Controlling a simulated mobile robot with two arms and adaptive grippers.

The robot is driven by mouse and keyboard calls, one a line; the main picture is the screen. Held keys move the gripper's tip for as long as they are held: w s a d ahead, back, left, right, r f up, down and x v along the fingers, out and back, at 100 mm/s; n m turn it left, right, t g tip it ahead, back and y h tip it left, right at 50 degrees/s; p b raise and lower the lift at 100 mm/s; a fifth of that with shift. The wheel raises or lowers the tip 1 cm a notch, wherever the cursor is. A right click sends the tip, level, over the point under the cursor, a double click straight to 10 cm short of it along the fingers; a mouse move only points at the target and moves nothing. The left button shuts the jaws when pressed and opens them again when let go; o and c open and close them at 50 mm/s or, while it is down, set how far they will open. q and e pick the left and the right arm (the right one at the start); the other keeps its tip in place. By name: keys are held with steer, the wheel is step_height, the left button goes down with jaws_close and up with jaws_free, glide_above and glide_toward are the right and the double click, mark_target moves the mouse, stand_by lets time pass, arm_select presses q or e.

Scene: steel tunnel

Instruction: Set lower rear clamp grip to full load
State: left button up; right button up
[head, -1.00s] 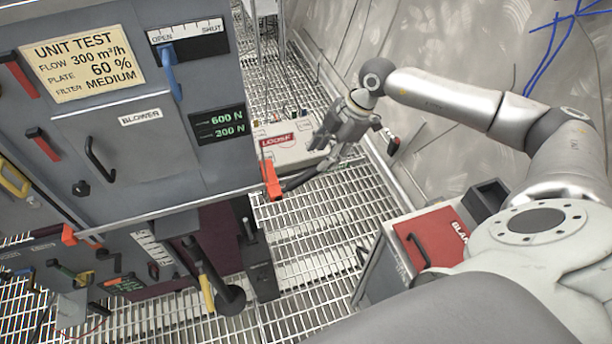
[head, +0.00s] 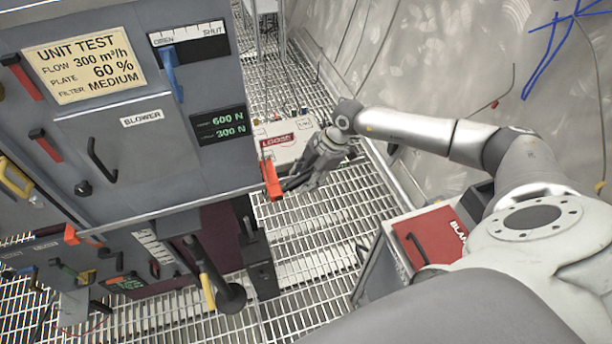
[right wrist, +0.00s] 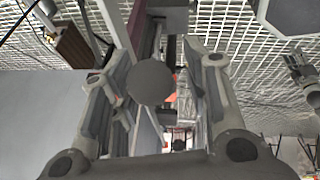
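The load display (head: 219,125) on the grey cabinet's side shows a 600 N target line and 300 N below it. An orange-red clamp part (head: 271,180) sits at the cabinet's lower rear corner, with a dark clamp grip (head: 292,184) reaching from it to my right gripper (head: 314,174). My left gripper is not in view.
The cabinet (head: 140,165) has a blower door, a blue lever (head: 173,72) and a label reading 60 % and MEDIUM. A white case (head: 283,143) is behind my gripper. A red-topped box (head: 430,237) stands on the right. The metal wall is behind my arm.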

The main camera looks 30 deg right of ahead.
jaws_close()
steer(key=shift+s+d+f+y+b, duration=0.15)
steer(key=shift+d+f+y+b, duration=0.05)
steer(key=shift+f+y+b, duration=0.4)
steer(key=f+y+b, duration=0.1)
steer(key=y+b, duration=0.1)
steer(key=f+t+y+b, duration=0.1)
steer(key=f+y+b, duration=0.1)
steer(key=b, duration=0.1)
steer(key=shift+d+f, duration=0.1)
steer(key=shift+d, duration=0.25)
